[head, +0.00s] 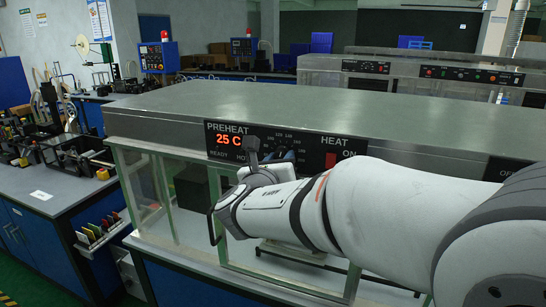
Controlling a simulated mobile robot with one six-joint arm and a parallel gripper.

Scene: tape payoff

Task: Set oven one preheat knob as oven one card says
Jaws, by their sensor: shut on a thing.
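The preheat panel (222,140) is on the front of the nearest oven (240,100). Its red display (229,141) reads 25 C, with READY and HOT marked below. A dial scale (285,136) with small numbers shows right of the display. My gripper (268,160) is at the dial, partly hidden by my own wrist, and is shut on the preheat knob. The knob itself is hidden, so its pointer setting cannot be read. I cannot make out an oven one card in this view.
A red HEAT switch (331,160) marked ON sits right of the dial, close to my arm. Glass panels (150,190) hang below the oven top. A second oven (430,75) stands behind. A blue workbench (45,215) with equipment is at left.

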